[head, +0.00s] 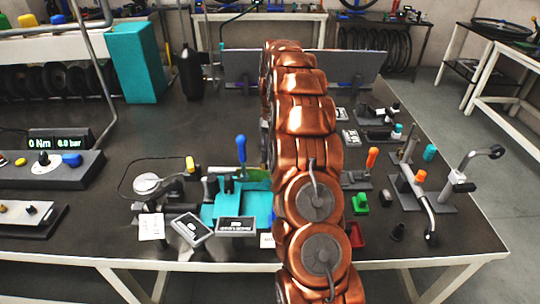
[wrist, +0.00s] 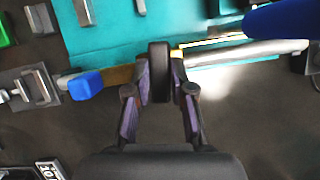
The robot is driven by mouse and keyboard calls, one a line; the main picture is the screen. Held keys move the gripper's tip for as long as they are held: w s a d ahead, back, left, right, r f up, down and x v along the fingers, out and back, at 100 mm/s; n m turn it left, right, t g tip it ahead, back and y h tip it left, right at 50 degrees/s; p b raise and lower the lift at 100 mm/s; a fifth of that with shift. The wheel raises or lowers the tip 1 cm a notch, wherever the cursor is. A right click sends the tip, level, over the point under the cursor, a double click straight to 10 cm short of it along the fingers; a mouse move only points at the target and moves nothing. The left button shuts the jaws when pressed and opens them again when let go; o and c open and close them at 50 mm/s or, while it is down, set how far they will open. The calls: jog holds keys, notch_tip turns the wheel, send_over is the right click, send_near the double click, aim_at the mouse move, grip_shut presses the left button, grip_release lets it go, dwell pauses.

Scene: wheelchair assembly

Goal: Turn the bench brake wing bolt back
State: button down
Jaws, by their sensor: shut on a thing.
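In the wrist view my gripper (wrist: 159,82) is shut on a dark, narrow upright piece, which appears to be the brake wing bolt (wrist: 159,60). The fingers stand on its left and right sides. The piece lies over a yellowish bar and a silver tube (wrist: 245,52) in front of a teal plate (wrist: 110,30). In the head view the teal fixture (head: 215,216) with a blue-handled lever (head: 241,150) stands left of my copper arm. My gripper and the wing bolt cannot be made out there.
A blue knob (wrist: 86,85) is left of my gripper, and a blue handle (wrist: 280,18) is at the upper right. A display (head: 60,142) reads 0 Nm and 6.0 bar. Small holders and a crank stand (head: 455,187) fill the table's right side.

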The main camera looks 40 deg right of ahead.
jog(key=c, duration=1)
grip_release()
